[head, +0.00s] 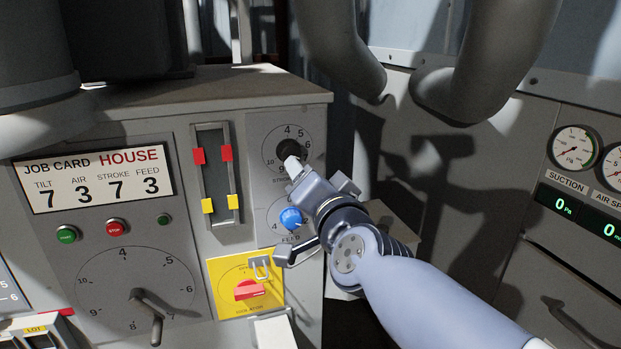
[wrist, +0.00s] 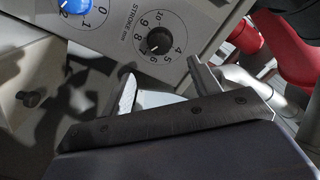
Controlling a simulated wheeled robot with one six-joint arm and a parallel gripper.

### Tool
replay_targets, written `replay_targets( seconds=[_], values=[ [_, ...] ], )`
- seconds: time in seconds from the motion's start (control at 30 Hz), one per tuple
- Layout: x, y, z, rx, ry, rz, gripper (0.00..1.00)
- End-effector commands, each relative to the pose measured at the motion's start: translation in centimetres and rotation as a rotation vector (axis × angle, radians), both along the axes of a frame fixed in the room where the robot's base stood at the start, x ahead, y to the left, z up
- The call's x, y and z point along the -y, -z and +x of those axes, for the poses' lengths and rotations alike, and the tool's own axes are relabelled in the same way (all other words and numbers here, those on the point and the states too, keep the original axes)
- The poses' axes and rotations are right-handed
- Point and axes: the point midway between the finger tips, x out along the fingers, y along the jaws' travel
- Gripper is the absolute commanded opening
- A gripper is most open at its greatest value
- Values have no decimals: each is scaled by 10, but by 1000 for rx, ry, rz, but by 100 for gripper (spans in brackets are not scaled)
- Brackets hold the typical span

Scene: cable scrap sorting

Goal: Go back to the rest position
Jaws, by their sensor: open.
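My gripper (head: 317,176) is open at the front of the grey control panel (head: 232,262), close to the black STROKE knob (head: 287,151). One pale fingertip partly overlaps that knob in the head view. In the wrist view my gripper (wrist: 161,70) shows two separated fingers with nothing between them. The STROKE knob (wrist: 158,41) appears just beyond them, apart from both fingers as far as I can tell. The blue FEED knob (head: 291,218) is below my gripper in the head view and at the top left of the wrist view (wrist: 75,5).
A job card (head: 95,178) reads 7, 3, 7, 3. A red switch on a yellow plate (head: 249,290) and a large dial lever (head: 146,310) are on the panel. Thick pipes (head: 340,45) hang above right. A gauge panel (head: 575,148) stands at right.

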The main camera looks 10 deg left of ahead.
Motion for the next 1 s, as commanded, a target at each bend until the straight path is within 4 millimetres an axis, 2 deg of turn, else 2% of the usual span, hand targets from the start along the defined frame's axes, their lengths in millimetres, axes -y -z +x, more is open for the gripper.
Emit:
replay_targets(
  seconds=[0.27,0.7,1.0],
  values=[
    [-8,1,13,-1,1,0,59],
    [-41,0,68,-1,0,-1,59],
    [-55,0,90,-1,1,0,59]
  ],
)
